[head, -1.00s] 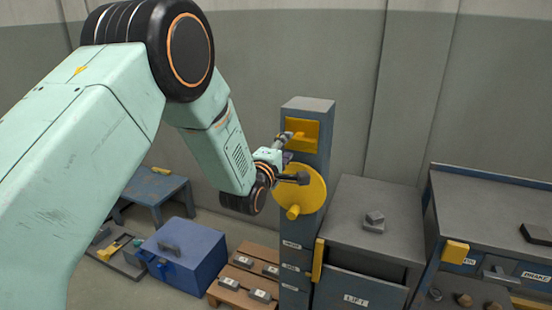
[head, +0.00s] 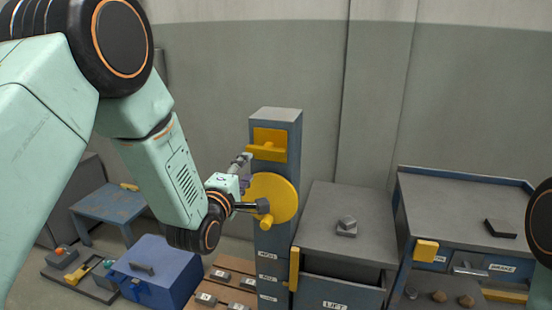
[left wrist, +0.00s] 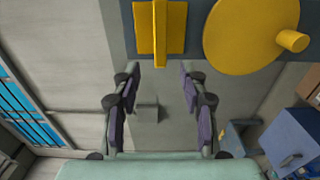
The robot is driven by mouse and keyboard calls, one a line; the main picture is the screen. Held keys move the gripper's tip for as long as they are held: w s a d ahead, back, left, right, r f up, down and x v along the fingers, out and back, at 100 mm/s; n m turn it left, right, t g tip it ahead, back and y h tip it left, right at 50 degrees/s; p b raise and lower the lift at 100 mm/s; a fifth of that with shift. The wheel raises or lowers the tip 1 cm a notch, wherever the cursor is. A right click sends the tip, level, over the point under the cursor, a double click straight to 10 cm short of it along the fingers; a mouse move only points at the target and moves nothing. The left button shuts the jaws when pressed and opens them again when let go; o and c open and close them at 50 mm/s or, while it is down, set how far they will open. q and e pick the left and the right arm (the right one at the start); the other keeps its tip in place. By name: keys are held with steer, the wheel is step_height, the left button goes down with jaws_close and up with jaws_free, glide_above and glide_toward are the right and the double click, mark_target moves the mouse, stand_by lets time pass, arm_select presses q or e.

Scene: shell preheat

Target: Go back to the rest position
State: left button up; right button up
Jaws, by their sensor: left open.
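My left gripper (head: 254,184) is open and empty, in front of the blue column (head: 277,226). In the head view its upper finger ends near the yellow bracket (head: 268,144) and its lower finger overlaps the yellow wheel (head: 280,194). In the left wrist view the open fingers (left wrist: 160,72) have nothing between them. The bracket (left wrist: 145,28) and the wheel with its knob (left wrist: 245,30) lie beyond the fingertips there, with a visible gap. My right gripper is not in view; a dark round part at the right edge seems to be my right arm.
A grey LIFT cabinet (head: 325,225) with a hex block stands right of the column. Further right is a workbench (head: 460,195) with a dark block. A blue box (head: 155,275), a pallet (head: 232,265) with weights and a small blue table (head: 105,205) are at the left.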

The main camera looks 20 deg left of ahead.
arm_select(q)
steer(key=s+f+m+g, duration=0.5)
steer(key=s+f+m, duration=0.2)
steer(key=s+f, duration=0.3)
steer(key=s+f+m+g, duration=0.5)
steer(key=s+f+m, duration=0.2)
steer(key=f, duration=0.5)
steer(key=s+f+m+g, duration=0.1)
steer(key=s+f+g, duration=0.3)
steer(key=s, duration=1)
steer(key=s+f+m+g, duration=0.2)
steer(key=s+f+g, duration=0.2)
steer(key=s, duration=1)
step_height(320, 180, down, 4)
steer(key=shift+s+d+r+y, duration=0.15)
steer(key=shift+s+d+y, duration=0.05)
steer(key=shift+d+y, duration=0.1)
